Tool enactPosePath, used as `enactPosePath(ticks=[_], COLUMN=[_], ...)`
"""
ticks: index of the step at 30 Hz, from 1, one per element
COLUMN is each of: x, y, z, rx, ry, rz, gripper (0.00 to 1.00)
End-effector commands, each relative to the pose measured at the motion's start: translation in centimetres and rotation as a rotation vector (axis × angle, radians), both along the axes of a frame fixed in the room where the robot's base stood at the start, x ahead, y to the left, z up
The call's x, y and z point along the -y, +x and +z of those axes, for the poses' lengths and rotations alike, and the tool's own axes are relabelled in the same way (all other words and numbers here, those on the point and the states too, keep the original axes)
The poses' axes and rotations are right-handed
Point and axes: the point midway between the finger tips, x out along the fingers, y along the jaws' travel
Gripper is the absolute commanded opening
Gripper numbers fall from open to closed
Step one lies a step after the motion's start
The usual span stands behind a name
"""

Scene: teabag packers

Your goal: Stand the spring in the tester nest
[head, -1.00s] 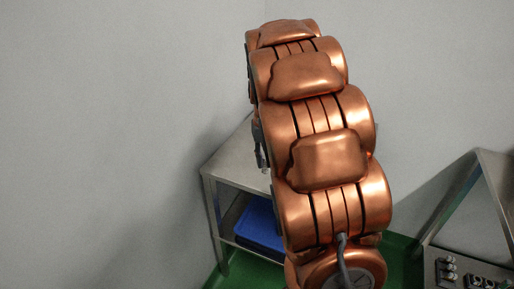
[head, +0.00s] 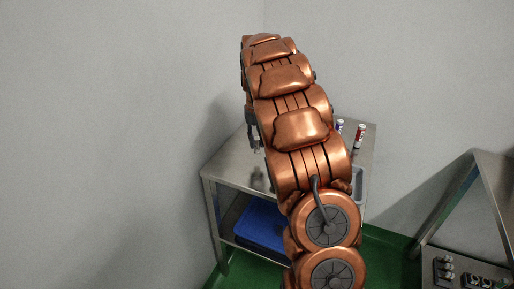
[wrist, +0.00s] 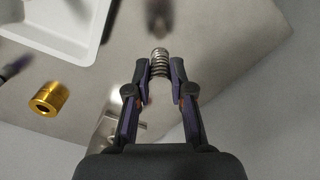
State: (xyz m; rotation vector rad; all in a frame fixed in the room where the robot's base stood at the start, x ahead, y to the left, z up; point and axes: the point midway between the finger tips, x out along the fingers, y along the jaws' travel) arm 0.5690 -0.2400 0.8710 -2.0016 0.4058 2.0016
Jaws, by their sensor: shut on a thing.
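The spring (wrist: 159,62) is a short, shiny metal coil. In the wrist view it sits between the fingertips of my gripper (wrist: 160,72), which is shut on it. The spring is held above the steel table top (wrist: 215,40). A gold cylinder with a dark round opening (wrist: 48,99) is on the table to the left of my gripper, apart from it; I cannot tell whether it is the tester nest. In the head view my gripper (head: 255,142) hangs over the left part of the table (head: 228,160), and the spring is too small to make out.
A white tray (wrist: 92,42) lies at the upper left in the wrist view. A metal bracket-like piece (wrist: 108,128) is below the fingers. A blue bin (head: 262,222) is on the lower shelf.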

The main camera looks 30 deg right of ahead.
Motion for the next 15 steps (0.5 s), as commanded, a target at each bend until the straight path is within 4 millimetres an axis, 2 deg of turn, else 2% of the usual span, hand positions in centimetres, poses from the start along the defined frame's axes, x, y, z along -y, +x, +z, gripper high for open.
enactPosePath(ticks=[4,11,15], x=[0.0,0.0,0.0], y=[0.1,0.1,0.1], z=[-0.7,-3.3,-3.5], rx=[-0.001,-0.001,0.002], ry=[0.0,0.001,-0.001], rz=[0.0,0.001,0.001], gripper=[0.0,0.0,0.0])
